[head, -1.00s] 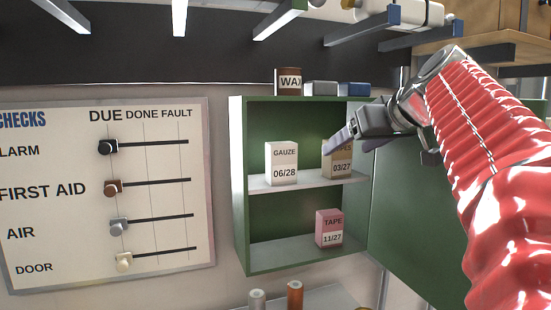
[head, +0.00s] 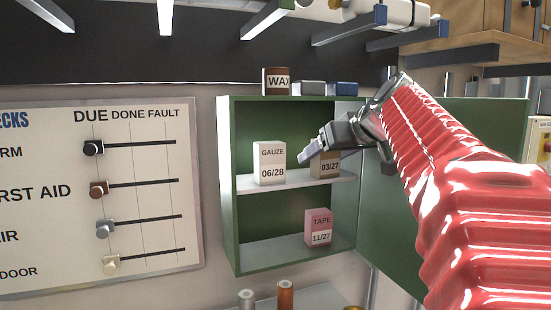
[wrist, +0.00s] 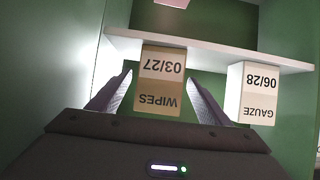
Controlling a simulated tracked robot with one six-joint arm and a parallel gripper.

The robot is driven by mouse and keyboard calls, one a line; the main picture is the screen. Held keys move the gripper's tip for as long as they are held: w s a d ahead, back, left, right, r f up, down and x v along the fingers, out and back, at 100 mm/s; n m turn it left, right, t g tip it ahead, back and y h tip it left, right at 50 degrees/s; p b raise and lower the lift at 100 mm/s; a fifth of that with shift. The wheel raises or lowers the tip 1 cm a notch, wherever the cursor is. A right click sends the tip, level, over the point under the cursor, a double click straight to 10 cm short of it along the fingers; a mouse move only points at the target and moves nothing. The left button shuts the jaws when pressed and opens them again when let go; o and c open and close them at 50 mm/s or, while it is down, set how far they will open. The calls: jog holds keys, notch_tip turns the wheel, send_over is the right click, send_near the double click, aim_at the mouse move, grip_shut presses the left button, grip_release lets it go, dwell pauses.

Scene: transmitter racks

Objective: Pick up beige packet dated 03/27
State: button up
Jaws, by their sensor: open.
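The beige wipes packet dated 03/27 (head: 325,168) stands on the upper shelf of the green cabinet (head: 228,190). My gripper (head: 312,156) is open just in front of it and hides its upper part in the head view. In the wrist view, which is upside down, the packet (wrist: 160,82) shows between the two open fingers (wrist: 159,76), one on each side. I cannot tell whether either finger touches it. A white gauze packet dated 06/28 (head: 269,163) stands to its left on the same shelf, also visible in the wrist view (wrist: 254,92).
A pink tape packet dated 11/27 (head: 318,228) stands on the lower shelf. A brown wax tin (head: 276,82) stands on the cabinet top. The open green door (head: 400,240) is on the right. A checks board (head: 150,230) hangs left.

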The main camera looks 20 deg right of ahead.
jog(key=shift+c, duration=0.3)
jog(key=c, duration=1.1)
jog(key=shift+c, duration=0.2)
jog(key=shift+r, duration=0.1)
